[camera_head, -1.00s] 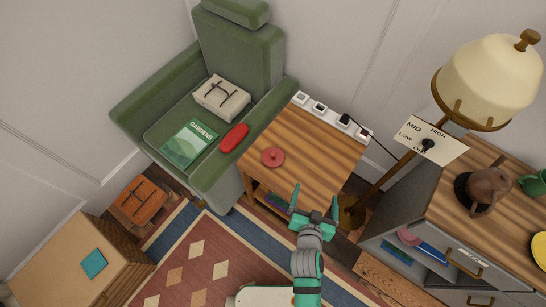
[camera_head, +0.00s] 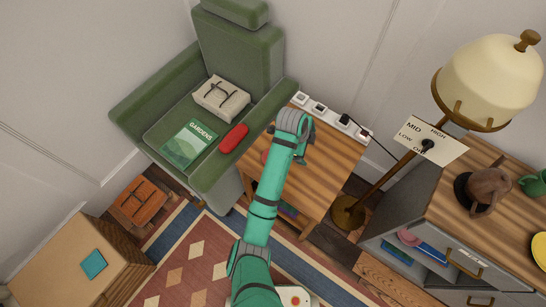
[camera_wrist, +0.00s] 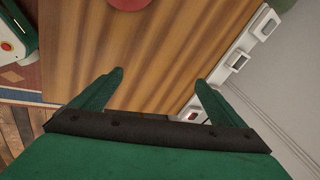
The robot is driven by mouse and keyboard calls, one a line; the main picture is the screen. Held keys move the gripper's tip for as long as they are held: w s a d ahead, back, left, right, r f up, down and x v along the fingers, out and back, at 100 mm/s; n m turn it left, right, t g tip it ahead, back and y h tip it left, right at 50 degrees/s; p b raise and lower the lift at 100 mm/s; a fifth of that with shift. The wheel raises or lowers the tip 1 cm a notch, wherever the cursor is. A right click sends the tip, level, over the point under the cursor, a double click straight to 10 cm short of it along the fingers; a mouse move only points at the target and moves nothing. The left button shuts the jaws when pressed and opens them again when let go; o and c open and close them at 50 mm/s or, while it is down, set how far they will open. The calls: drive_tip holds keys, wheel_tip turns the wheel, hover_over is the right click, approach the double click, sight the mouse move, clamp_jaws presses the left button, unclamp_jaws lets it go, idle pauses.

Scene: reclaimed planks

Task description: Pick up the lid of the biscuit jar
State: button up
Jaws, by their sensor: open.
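A round red lid (camera_head: 265,157) is on the wooden side table (camera_head: 325,165), mostly hidden behind my arm in the head view. Whether a jar body is under it cannot be seen. In the wrist view the red lid (camera_wrist: 88,10) shows at the top edge, cut off by the frame. My gripper (camera_wrist: 159,77) is open, with its two green fingers apart and only table top between them. In the head view my gripper (camera_head: 304,146) is over the table, right of the lid, partly hidden by my wrist.
A power strip (camera_head: 320,108) with plugs runs along the table's back edge. A green armchair (camera_head: 170,95) with a red case (camera_head: 234,138) stands left. A floor lamp (camera_head: 375,180) and grey cabinet (camera_head: 440,215) stand right. The table's right part is clear.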

drive_tip(key=a+m+g+y, duration=0.1)
drive_tip(key=a, duration=0.3)
drive_tip(key=a+r+m+g+y, duration=0.1)
drive_tip(key=a, duration=0.3)
drive_tip(key=a+r+m+y, duration=0.1)
drive_tip(key=a, duration=0.3)
drive_tip(key=shift+w+a+r+g, duration=0.1)
drive_tip(key=shift+w+g, duration=0.05)
drive_tip(key=shift+g, duration=0.25)
wheel_tip(320, 180, down, 10)
drive_tip(key=shift+a+f, duration=0.1)
drive_tip(key=shift+a, duration=0.05)
drive_tip(key=c, duration=1.1)
